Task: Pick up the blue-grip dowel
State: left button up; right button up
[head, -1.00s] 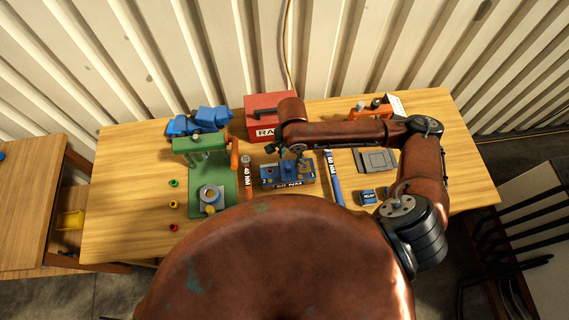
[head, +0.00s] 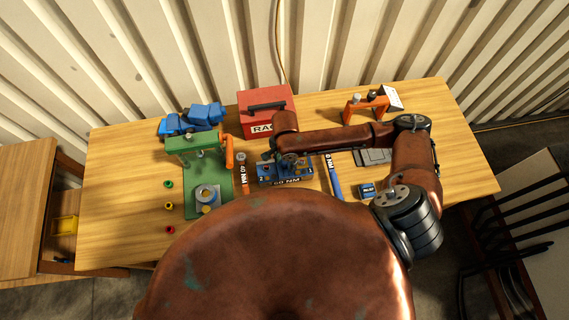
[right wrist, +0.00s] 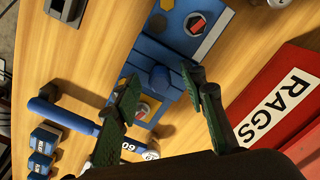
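In the head view the right gripper (head: 290,160) hangs over the block and partly hides the grip. My left gripper is not in view.
A blue-handled tool (head: 335,178) lies right of the block. A red RAGS box (head: 266,108) is behind. The table's left front is mostly clear.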

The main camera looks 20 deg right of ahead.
jog(key=shift+c, duration=0.7)
grip_shut()
jog(key=shift+r, duration=0.15)
